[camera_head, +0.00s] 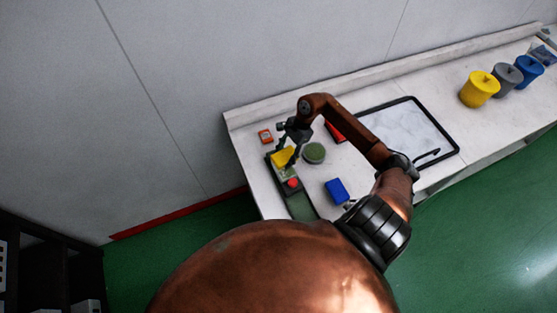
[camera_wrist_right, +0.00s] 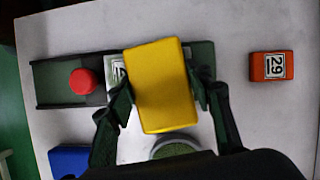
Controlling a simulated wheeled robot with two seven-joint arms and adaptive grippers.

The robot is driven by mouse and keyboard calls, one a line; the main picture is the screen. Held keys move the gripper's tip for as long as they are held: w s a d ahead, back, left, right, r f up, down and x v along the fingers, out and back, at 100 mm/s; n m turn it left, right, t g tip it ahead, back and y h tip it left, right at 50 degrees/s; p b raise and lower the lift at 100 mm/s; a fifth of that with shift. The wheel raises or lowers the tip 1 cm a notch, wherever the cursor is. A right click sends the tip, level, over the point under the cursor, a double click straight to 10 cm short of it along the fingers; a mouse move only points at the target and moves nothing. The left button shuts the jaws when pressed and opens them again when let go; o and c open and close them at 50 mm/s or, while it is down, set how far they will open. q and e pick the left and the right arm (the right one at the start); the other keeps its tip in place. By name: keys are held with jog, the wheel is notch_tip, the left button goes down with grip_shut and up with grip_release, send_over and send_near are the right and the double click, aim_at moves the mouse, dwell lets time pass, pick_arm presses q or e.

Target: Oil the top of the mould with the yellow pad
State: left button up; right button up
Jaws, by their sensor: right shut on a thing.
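The yellow pad (camera_head: 282,157) is held by my right gripper (camera_head: 289,146), and it also shows large in the right wrist view (camera_wrist_right: 160,85). The right gripper's two dark fingers (camera_wrist_right: 163,98) are shut on opposite sides of the pad. The pad is over a long dark green base (camera_wrist_right: 60,82) with a red knob (camera_wrist_right: 83,81), hiding part of it. I cannot tell whether pad and base touch. A round grey-rimmed thing with a green top (camera_head: 314,152) stands just right of the pad. Which of these is the mould is not clear. My left gripper is not seen.
A small orange block (camera_head: 265,136) and a blue block (camera_head: 337,191) lie on the white table (camera_head: 355,95). A red thing (camera_head: 334,132) is partly behind my arm. A black-edged tray (camera_head: 457,148) lies right. Yellow (camera_head: 479,90), grey (camera_head: 507,78) and blue (camera_head: 527,72) canisters stand far right.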

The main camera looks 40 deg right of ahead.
jog(key=shift+s+d+b, duration=0.25)
jog(key=shift+d+b, duration=0.1)
jog(key=shift+d, duration=0.25)
jog(key=shift+s+d+b, duration=0.2)
jog(key=shift+d+b, duration=0.1)
jog(key=shift+d, duration=0.3)
notch_tip(320, 180, up, 2)
jog(key=shift+r+p, duration=0.25)
jog(key=shift+p, duration=0.25)
jog(key=shift+a+r+p, duration=0.15)
jog(key=shift+r+p, duration=0.15)
jog(key=shift+r, duration=0.5)
jog(key=shift+r+p, duration=0.45)
jog(key=shift+r, duration=0.95)
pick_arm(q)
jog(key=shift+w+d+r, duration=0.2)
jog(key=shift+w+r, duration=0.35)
pick_arm(e)
jog(key=shift+r, duration=0.6)
